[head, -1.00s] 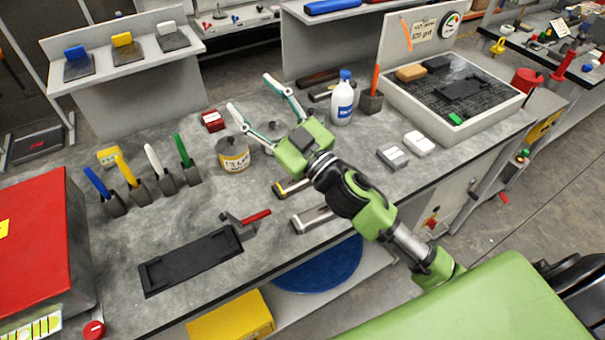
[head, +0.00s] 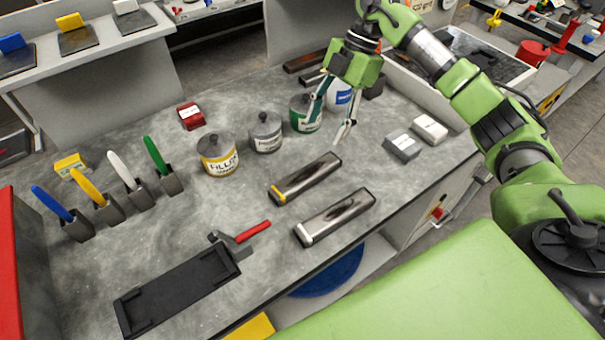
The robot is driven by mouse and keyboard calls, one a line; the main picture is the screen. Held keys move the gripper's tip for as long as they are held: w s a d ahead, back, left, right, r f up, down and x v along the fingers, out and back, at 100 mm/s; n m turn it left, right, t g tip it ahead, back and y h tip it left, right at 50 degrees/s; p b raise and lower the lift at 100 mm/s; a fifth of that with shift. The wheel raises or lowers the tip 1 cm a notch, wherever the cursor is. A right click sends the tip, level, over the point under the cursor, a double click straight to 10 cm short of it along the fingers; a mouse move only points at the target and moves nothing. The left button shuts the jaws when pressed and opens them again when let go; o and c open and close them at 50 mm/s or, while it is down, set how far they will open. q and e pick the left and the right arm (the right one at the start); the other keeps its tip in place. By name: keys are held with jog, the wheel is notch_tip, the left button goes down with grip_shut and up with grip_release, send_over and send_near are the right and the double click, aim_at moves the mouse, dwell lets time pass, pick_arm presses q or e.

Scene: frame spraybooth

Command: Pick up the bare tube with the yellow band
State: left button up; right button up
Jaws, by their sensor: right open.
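The bare tube with the yellow band (head: 307,179) lies on the grey bench, a metallic bar with a yellow band at its left end. A similar bare tube with a whitish band (head: 336,217) lies in front of it, nearly parallel. My right gripper (head: 332,130) hangs above the bench behind and right of the yellow-banded tube. Its two fingers point down, spread apart, with nothing held between them. It partly hides the green can and the white-and-blue bottle. My left gripper is not in view.
A yellow filler can (head: 218,158), a grey can (head: 266,134) and a green can (head: 304,116) stand behind the tubes. A black cradle (head: 178,291) and red-handled tool (head: 246,236) lie front left. Grey (head: 402,146) and white (head: 429,129) blocks sit at right.

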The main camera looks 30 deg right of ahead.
jog(key=p, duration=0.2)
send_over(307, 173)
jog(key=d, duration=0.3)
jog(key=f, duration=0.7)
jog(key=shift+w+a+f, duration=0.1)
jog(key=shift+w+f, duration=0.15)
jog(key=shift+f, duration=0.1)
jog(key=p+x, duration=0.1)
jog(key=x, duration=0.1)
jog(key=p+x, duration=0.1)
jog(key=x, duration=0.2)
jog(key=shift+s+a+r, duration=0.1)
jog(key=shift+a+r, duration=0.05)
jog(key=shift+a, duration=0.1)
jog(key=shift+f, duration=0.2)
jog(key=c, duration=1.3)
